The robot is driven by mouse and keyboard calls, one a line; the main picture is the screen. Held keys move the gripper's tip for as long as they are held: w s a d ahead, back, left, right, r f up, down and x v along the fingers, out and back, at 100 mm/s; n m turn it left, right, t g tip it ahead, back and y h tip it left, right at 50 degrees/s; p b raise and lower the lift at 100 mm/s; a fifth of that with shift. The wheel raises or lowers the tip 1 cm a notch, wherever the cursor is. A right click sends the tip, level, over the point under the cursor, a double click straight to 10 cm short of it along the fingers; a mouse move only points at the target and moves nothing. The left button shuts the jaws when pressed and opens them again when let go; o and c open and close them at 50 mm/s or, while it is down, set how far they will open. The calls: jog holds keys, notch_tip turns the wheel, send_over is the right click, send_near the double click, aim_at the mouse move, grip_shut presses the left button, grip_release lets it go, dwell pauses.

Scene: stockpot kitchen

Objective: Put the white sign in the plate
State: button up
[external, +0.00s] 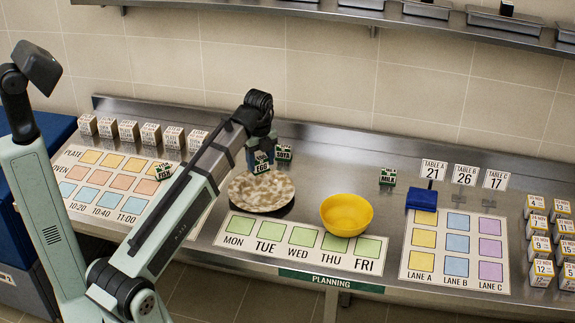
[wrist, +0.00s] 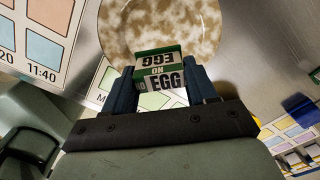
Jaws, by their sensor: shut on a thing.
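My gripper (external: 261,155) is shut on a small white and green block marked EGG (external: 262,168). In the wrist view the EGG block (wrist: 158,80) sits between the two dark blue fingers. My gripper holds the block above the plate's far part in the external view; the plate (wrist: 160,22) shows behind the block in the wrist view. White table signs 21 (external: 433,170), 26 (external: 465,176) and 17 (external: 496,180) stand upright at the right, apart from my gripper.
A yellow bowl (external: 346,216) stands right of the plate. Green-and-white blocks stand behind the plate (external: 284,152), at the MILK spot (external: 388,177) and on the left chart (external: 166,172). White boxes line the back left and right end.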

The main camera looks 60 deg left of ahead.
aim_at(260, 159)
jog(key=shift+f, duration=4.4)
jog(key=shift+f, duration=0.15)
jog(key=o, duration=1)
jog(key=shift+o, duration=0.2)
notch_tip(260, 159, up, 12)
jog(key=shift+r, duration=0.2)
